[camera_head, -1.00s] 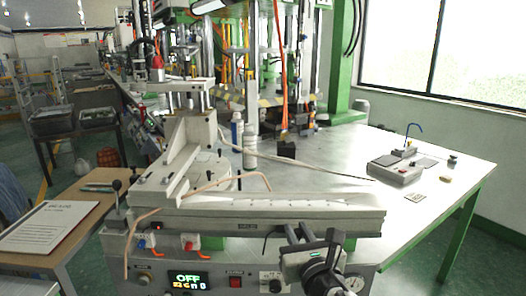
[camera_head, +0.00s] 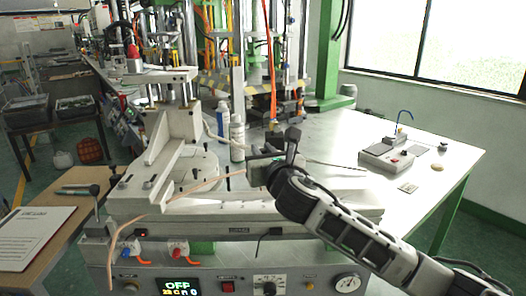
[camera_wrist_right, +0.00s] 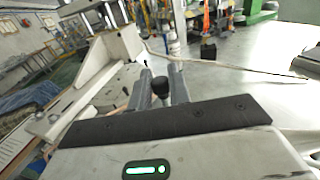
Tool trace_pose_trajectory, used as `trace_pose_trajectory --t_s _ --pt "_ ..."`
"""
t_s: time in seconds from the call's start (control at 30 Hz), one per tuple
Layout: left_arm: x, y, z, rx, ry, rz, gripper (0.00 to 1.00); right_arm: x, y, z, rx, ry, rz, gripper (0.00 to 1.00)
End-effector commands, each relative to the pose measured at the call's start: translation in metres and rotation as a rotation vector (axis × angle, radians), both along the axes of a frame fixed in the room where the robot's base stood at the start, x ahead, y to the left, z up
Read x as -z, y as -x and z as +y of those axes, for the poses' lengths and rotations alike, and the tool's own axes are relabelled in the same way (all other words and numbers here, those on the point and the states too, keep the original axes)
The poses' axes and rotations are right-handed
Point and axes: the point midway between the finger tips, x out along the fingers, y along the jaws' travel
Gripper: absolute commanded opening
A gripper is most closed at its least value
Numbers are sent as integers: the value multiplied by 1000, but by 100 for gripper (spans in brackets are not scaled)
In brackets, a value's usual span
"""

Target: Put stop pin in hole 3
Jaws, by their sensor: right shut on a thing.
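In the right wrist view, the stop pin (camera_wrist_right: 161,88) shows as a black round knob between the two grey fingers of my right gripper (camera_wrist_right: 162,92), which is shut on it. The pin's lower end is hidden. In the head view, my right gripper (camera_head: 258,172) is above the pale rail (camera_head: 235,214) of the wax injection machine, near its middle. The gripper and wrist cover part of the rail. The holes are too small or hidden to tell which is hole 3. My left gripper is not in view.
A pale angled block (camera_head: 160,158) and a round plate (camera_head: 192,170) stand left of the gripper. A bent copper-coloured tube (camera_head: 185,195) crosses the rail. The control panel (camera_head: 225,278) reads OFF.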

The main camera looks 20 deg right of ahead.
Motion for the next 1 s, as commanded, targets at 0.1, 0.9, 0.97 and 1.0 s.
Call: trace_pose_trajectory --t_s 0.1,0.9,0.97,1.0 --pt "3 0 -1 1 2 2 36 4 1 0 0 0 0 0" --pt "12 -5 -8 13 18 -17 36 58 1 0 0 -1 -1 0" --pt "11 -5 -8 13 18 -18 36 58 1 0 0 -1 -1 0" --pt "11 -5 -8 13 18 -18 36 57 1 0 0 -1 -1 0"
